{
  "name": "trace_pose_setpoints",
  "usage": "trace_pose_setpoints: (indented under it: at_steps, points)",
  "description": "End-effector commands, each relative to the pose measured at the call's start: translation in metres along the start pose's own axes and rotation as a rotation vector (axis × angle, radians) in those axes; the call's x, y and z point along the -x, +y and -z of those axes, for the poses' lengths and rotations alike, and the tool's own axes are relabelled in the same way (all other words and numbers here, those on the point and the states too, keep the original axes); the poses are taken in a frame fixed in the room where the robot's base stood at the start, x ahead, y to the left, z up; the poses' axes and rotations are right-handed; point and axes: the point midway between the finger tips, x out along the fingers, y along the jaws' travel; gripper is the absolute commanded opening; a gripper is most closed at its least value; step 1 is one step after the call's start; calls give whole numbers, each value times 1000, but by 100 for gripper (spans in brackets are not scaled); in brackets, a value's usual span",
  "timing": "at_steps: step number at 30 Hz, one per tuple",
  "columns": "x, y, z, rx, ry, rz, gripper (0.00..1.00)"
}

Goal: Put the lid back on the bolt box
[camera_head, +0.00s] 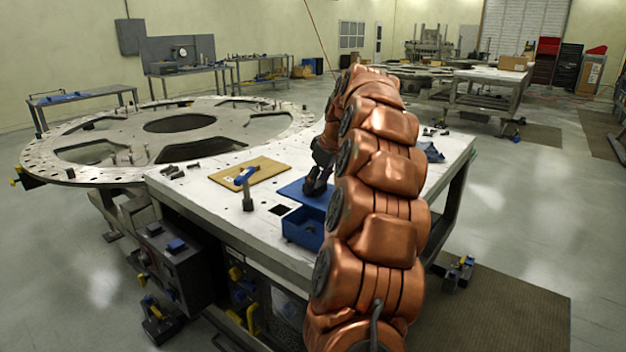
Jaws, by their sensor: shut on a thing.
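The open blue bolt box (303,230) stands at the front edge of the white worktable, partly hidden behind my copper-coloured arm. The flat blue lid (296,191) is just behind the box, roughly level. My gripper (317,189) points down at the lid and is shut on it, though the fingertips are small and dark. Part of the lid's right side is hidden by my gripper and arm. I cannot tell whether the lid touches the table. The box's contents are not clear.
A tan board (262,168) with a blue-handled tool (245,176) lies left of the lid. The large turret plate (110,130) is behind left.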

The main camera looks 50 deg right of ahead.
Motion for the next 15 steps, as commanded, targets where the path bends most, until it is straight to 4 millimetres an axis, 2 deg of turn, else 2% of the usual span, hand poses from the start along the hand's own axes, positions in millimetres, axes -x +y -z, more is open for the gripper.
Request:
trace_pose_setpoints:
  at_steps: [8, 15]
  points:
    - [-5, 2, -5, -1, -1, 0, 13]
    - [-21, 1, -12, -2, -4, 3, 13]
